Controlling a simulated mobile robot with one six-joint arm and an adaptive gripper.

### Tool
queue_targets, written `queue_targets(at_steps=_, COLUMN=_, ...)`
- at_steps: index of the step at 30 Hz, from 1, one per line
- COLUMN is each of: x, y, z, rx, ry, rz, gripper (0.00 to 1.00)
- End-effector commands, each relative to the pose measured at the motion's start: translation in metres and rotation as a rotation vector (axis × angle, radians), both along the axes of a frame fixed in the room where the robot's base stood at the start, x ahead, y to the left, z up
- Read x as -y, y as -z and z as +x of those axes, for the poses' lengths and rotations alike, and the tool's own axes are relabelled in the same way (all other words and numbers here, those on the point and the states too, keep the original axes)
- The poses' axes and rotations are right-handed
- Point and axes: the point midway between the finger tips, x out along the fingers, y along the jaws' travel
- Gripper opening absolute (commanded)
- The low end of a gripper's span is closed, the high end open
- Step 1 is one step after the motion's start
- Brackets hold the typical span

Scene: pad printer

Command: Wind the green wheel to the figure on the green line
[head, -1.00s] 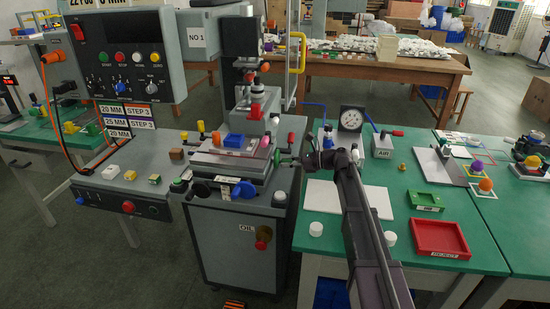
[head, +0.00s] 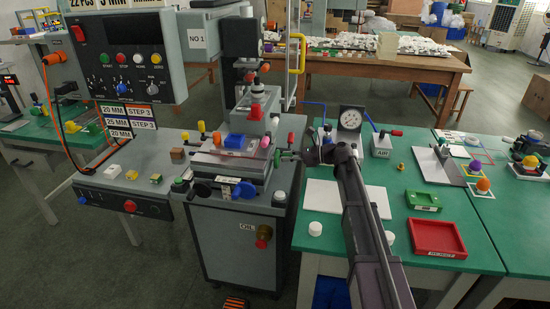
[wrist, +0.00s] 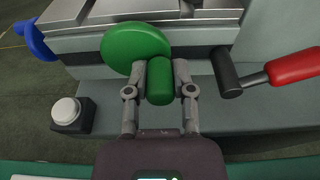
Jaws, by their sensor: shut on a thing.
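My gripper (wrist: 160,80) is shut on this handle, one finger on each side. In the head view my gripper (head: 303,158) is at the printer's right side, and the small green wheel (head: 278,158) shows just left of it. White strips with figures (head: 126,111) hang below the control box; they read 20 MM, 25 MM and 20 MM, some with STEP 3. I cannot make out which one is green.
A red-handled lever (wrist: 290,67) stands close right of my gripper in the wrist view. A blue wheel (wrist: 35,40) and a white button (wrist: 67,110) are to the left. The green table (head: 465,230) holds a red tray (head: 437,238) and a gauge (head: 351,118).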

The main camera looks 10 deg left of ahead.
Motion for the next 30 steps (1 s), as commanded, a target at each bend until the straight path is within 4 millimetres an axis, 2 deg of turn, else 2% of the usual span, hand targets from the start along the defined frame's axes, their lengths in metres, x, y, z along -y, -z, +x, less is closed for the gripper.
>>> queue_targets(at_steps=9, x=-0.002, y=-0.013, z=-0.008, rx=-0.001, ry=-0.011, rz=0.0, gripper=0.0)
queue_targets(at_steps=20, x=-0.002, y=-0.012, z=-0.009, rx=-0.001, ry=-0.011, rz=-0.004, gripper=0.0)
queue_targets(at_steps=30, x=-0.003, y=-0.019, z=-0.021, rx=0.0, ry=-0.011, rz=-0.007, gripper=0.0)
